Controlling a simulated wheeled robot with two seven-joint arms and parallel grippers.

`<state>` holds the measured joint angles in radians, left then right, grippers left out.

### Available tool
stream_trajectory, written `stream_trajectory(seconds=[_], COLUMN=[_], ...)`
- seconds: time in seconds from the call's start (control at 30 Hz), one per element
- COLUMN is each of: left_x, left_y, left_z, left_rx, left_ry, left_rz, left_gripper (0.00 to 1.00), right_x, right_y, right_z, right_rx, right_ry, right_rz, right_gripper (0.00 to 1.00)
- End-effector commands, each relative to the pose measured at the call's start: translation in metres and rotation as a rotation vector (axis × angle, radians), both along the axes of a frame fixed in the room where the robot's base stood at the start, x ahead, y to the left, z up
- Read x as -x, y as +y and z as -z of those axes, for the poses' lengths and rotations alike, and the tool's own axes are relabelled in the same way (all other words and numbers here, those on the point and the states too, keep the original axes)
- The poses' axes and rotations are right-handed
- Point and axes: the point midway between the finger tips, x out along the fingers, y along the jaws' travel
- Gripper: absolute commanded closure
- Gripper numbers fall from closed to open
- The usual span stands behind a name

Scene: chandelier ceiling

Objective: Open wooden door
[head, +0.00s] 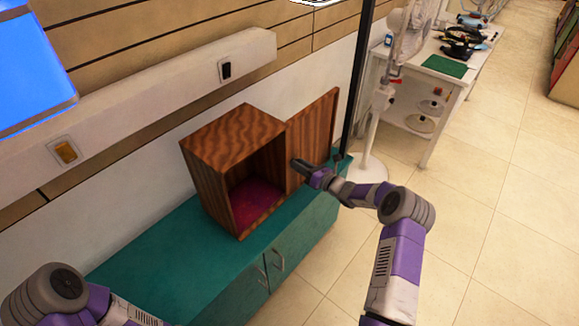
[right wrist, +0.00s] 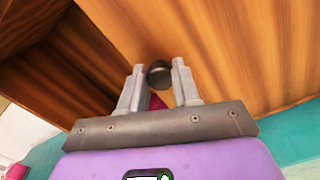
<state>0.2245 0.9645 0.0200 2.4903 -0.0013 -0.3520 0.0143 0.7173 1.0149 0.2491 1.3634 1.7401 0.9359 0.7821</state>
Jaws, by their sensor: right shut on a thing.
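A small striped wooden cabinet (head: 218,148) stands on a teal cupboard against the wall. Its wooden door (head: 318,128) stands wide open, swung out to the right, and the dark red inner floor (head: 252,199) shows. My right gripper (head: 296,163) is at the door's lower left part. In the right wrist view, the right gripper's two fingers (right wrist: 159,80) are shut on a dark round knob (right wrist: 159,72) on the door (right wrist: 225,50). Of my left arm, only links show at the lower left; its gripper is out of view.
The teal cupboard (head: 160,258) under the cabinet has bare top to the left. A black upright pole (head: 357,85) stands just right of the door. A white table (head: 440,70) with tools and a green mat is at the upper right. The tiled floor at right is clear.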

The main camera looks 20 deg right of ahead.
Motion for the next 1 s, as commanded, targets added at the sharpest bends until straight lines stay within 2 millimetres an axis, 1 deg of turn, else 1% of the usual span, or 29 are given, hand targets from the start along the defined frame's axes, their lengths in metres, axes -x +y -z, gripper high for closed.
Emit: stream_trajectory(seconds=[0.1,0.4,0.43,0.57,0.6,0.87,1.0], left_x=[0.0,0.0,0.0,0.0,0.0,0.0,0.0], left_y=[0.0,0.0,0.0,0.0,0.0,0.0,0.0], left_z=[0.0,0.0,0.0,0.0,0.0,-0.001,-0.006], left_rx=[0.0,0.0,0.0,0.0,0.0,0.0,0.0], left_ry=[0.001,0.001,0.001,0.001,0.001,0.0,0.0], left_rz=[0.0,-0.001,-0.001,-0.001,-0.001,0.0,0.0], left_gripper=[1.0,1.0,1.0,1.0,1.0,1.0,1.0], right_x=[0.001,0.001,0.001,0.001,0.001,0.002,0.014], right_y=[-0.003,-0.002,-0.002,-0.002,-0.002,-0.003,-0.01], right_z=[0.001,0.001,0.001,0.001,0.0,0.0,-0.001], right_rx=[-0.002,-0.002,-0.002,-0.001,-0.002,-0.002,-0.001], right_ry=[0.002,0.002,0.002,0.002,0.001,0.001,0.003], right_rz=[0.0,-0.003,-0.003,-0.003,-0.002,-0.001,-0.001], right_gripper=[1.0,1.0,0.64,0.44,0.43,0.43,0.43])
